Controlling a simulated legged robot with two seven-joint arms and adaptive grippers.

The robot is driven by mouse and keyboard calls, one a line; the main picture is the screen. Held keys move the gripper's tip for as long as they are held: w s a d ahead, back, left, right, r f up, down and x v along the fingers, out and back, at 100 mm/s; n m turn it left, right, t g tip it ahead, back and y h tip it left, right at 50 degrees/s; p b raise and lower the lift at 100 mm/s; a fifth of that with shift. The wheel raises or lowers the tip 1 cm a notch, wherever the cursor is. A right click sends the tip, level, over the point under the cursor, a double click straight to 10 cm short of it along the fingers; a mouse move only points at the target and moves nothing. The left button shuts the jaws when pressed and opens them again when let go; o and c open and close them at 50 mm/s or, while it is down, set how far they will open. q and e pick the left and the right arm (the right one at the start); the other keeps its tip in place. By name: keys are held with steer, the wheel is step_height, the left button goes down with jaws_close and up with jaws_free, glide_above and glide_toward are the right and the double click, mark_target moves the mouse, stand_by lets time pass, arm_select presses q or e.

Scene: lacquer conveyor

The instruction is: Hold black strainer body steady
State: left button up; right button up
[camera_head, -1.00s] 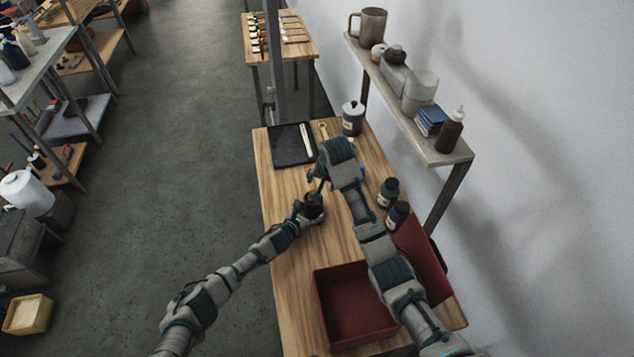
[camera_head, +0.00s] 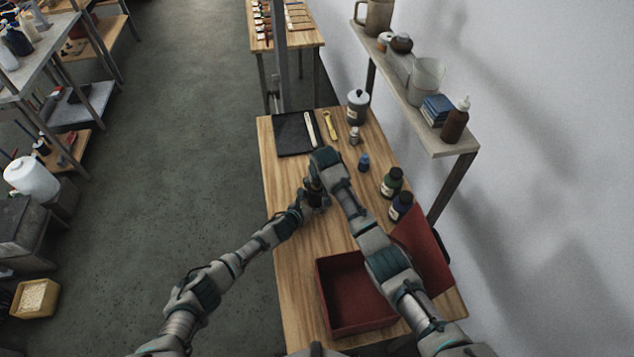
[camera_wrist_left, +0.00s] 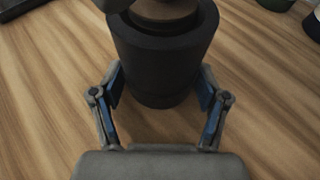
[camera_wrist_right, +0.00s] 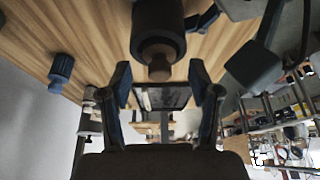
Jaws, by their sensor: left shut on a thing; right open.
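The black strainer body (camera_wrist_left: 165,55) is a dark cylinder standing on the wood table. A brown round part sits in its top, showing in the right wrist view (camera_wrist_right: 157,58). My left gripper (camera_wrist_left: 160,92) is shut on the body, one finger on each side. In the head view, the left gripper (camera_head: 306,203) reaches it from the left, and the arms mostly hide the body. My right gripper (camera_wrist_right: 165,95) is open, with nothing between its fingers, close to the body's top. In the head view its fingers are hard to make out.
A red open box (camera_head: 335,325) stands at the table's near end. A blue-capped bottle (camera_head: 364,162) and two dark bottles (camera_head: 392,183) stand to the right. A black tray (camera_head: 290,138) lies at the far end. A loaded shelf (camera_head: 425,125) runs along the wall.

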steer(key=shift+x, duration=0.85)
steer(key=shift+c, duration=0.2)
jaws_close()
steer(key=c, duration=0.9)
jaws_free()
jaws_close()
